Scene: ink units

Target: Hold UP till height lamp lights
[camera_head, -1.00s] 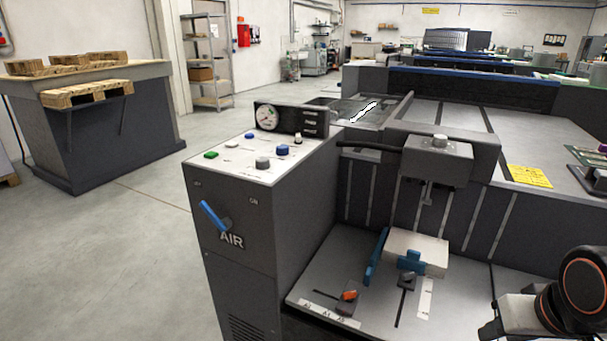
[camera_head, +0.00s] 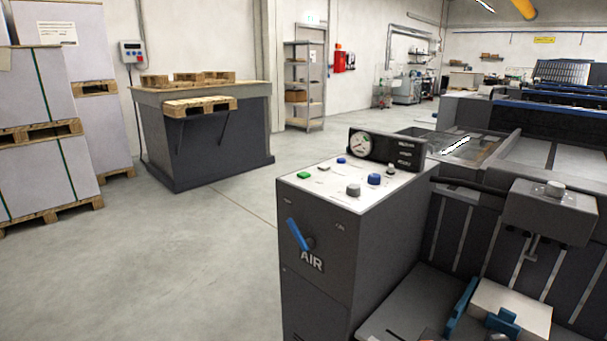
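The control console (camera_head: 330,250) stands in the middle, with a light sloping top panel (camera_head: 325,186). On it are a green button (camera_head: 304,175), a small blue button (camera_head: 341,160), a larger blue knob (camera_head: 374,179), a grey knob (camera_head: 353,189) and a pale knob (camera_head: 390,170). The labels beside them are too small to read, so I cannot tell which is UP. A black box (camera_head: 385,148) behind them carries a round gauge (camera_head: 360,145) and several small pale marks. I cannot make out a lit height lamp.
A blue lever (camera_head: 298,234) marked AIR sits on the console's front. A machine bed with a pale block (camera_head: 510,305) and blue guides is at lower right. A dark bench with pallets (camera_head: 205,130) and stacked wrapped loads (camera_head: 35,135) stand left. The floor between is clear.

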